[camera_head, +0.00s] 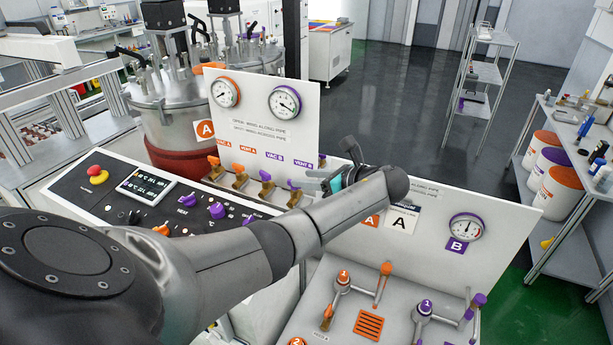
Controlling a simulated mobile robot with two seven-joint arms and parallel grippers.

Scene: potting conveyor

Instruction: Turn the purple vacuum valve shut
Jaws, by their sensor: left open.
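The purple vacuum valve (265,176), under the "VAC B" label, stands on a brass body at the foot of the white gauge panel (262,120). Its purple handle looks small from here, and I cannot tell its exact turn. My left gripper (318,181) is open, with teal on its fingers. It is to the right of the VAC B valve and apart from it, close to the purple VENT B valve (294,184). I cannot tell whether it touches VENT B. My left forearm crosses the middle of the picture. My right gripper is not in view.
Orange VAC A (213,161) and VENT A (238,168) valves stand to the left. A purple-rimmed gauge (285,103) is above. A control panel (150,200) with knobs lies in front. A second panel (500,222) stands right. A steel vessel (180,125) is behind.

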